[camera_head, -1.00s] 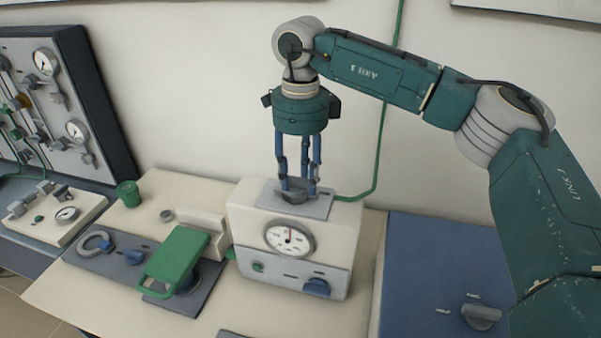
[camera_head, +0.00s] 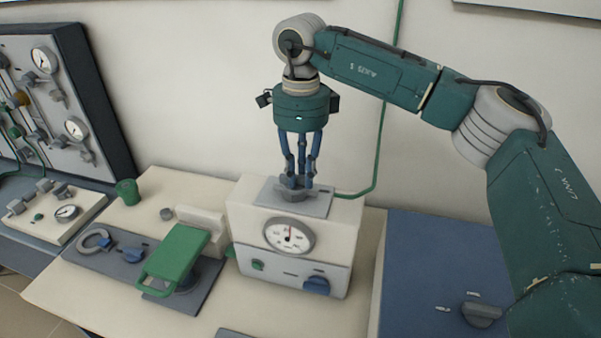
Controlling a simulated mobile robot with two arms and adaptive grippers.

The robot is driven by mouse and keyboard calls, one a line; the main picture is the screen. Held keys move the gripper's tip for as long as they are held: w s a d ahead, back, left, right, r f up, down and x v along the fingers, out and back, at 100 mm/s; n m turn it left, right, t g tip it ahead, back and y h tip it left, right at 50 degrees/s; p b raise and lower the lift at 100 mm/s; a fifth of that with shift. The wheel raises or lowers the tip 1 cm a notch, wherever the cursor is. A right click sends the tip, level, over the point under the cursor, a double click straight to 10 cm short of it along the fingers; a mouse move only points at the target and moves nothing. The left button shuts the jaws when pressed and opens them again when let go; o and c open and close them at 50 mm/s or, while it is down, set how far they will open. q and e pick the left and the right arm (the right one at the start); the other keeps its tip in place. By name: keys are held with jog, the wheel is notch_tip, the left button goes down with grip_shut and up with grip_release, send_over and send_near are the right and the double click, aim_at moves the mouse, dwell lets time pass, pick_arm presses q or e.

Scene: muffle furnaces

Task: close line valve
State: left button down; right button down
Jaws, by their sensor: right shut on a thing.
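The line valve seems to be the grey knob (camera_head: 291,193) on the grey plate on top of a cream box (camera_head: 240,215) with a round gauge (camera_head: 289,236). My right gripper (camera_head: 297,181) comes straight down from above with its blue fingers shut on this knob, which they partly hide. A green hose (camera_head: 377,130) runs from the plate's right side up the wall. My left gripper is not in view.
A device with a green lever plate (camera_head: 175,252) stands left of the box. A green cup (camera_head: 129,192) is behind it. A gauge panel (camera_head: 60,85) stands at the far left. A blue cabinet (camera_head: 415,250) with a grey knob (camera_head: 482,315) is at the right.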

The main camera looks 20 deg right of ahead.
jog(key=n, duration=0.3)
jog(key=shift+w+d+r+n, duration=0.15)
jog(key=shift+w+n, duration=0.1)
jog(key=shift+n, duration=0.05)
jog(key=n, duration=0.4)
jog(key=shift+w+r+n+p, duration=0.1)
jog(key=shift+w+n+p, duration=0.2)
jog(key=shift+p, duration=0.05)
jog(key=n, duration=0.4)
jog(key=shift+w+p, duration=0.3)
jog(key=shift+p, duration=0.05)
jog(key=shift+w+n, duration=0.15)
jog(key=shift+n, duration=1.65)
jog(key=c, duration=1.8)
grip_release()
jog(key=shift+o, duration=1.2)
